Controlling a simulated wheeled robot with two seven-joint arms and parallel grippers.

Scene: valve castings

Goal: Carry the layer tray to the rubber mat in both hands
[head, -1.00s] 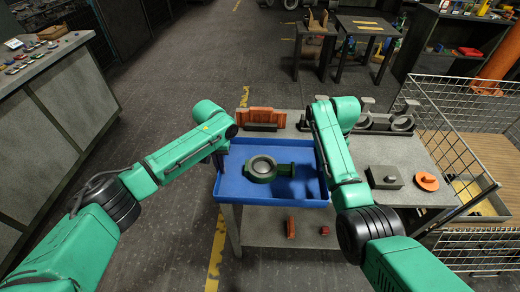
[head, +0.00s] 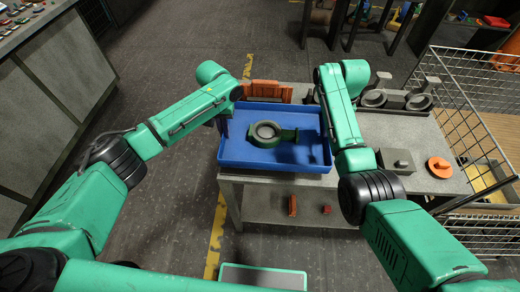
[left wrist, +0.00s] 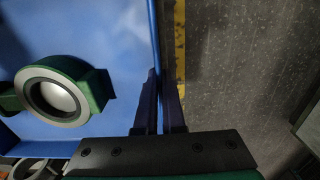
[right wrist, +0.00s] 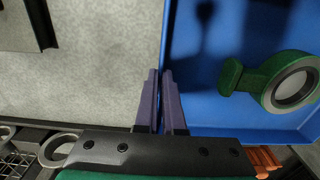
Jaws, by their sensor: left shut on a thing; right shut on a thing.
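The layer tray (head: 275,164) is a shallow blue tray at the front left of a grey bench, level; I cannot tell whether it touches the top. A green valve casting with a grey ring (head: 265,133) lies in it. My left gripper (head: 223,126) is at the tray's left wall, and the left wrist view shows its purple fingers (left wrist: 160,100) shut on that wall (left wrist: 154,40). My right gripper is mostly hidden by its arm in the head view; the right wrist view shows its fingers (right wrist: 160,100) shut on the opposite wall (right wrist: 166,40). I cannot pick out the rubber mat.
An orange block (head: 266,91) stands behind the tray. Grey ring castings (head: 418,102) stand at the bench's back right. A grey block (head: 397,161) and an orange part (head: 439,167) lie right of the tray. A wire cage (head: 470,100) borders the right. Open floor lies left.

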